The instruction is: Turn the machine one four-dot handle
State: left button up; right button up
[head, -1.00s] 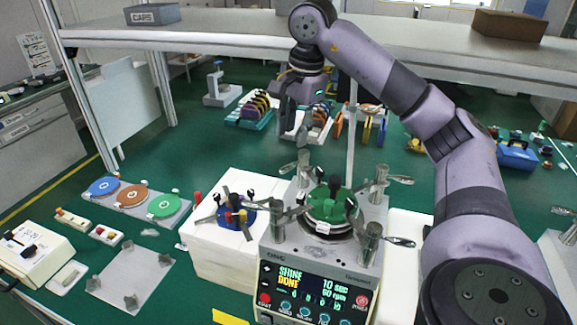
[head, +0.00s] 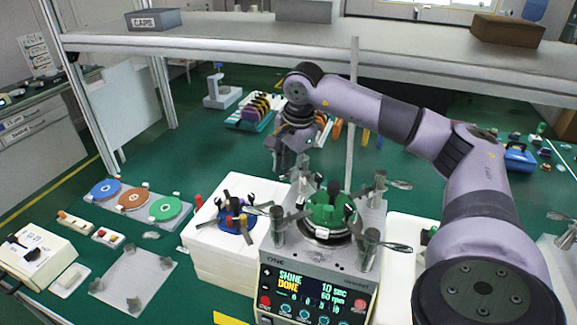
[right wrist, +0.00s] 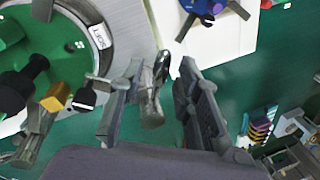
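Machine one (head: 315,285), its panel marked ONE and reading SHINE DONE, stands front centre with a green plate (head: 325,212) on top. Metal clamp posts with lever handles stand around the plate: front left (head: 277,226), front right (head: 368,248), back right (head: 378,187) and back left (head: 304,176). I cannot make out dot marks on the handles. My right gripper (head: 284,165) is lowered at the back-left post. In the right wrist view its fingers (right wrist: 161,66) are apart, with a metal lever (right wrist: 152,98) between them, not visibly clamped. My left gripper is out of view.
A white block (head: 215,255) with a blue hub piece (head: 235,218) stands left of the machine. A grey shelf (head: 230,42) crosses above and behind. A tray with blue, orange and green discs (head: 134,201) lies at the left. A thin upright pole (head: 351,130) rises behind the machine.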

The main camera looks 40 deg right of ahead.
grip_shut()
dwell(0.6)
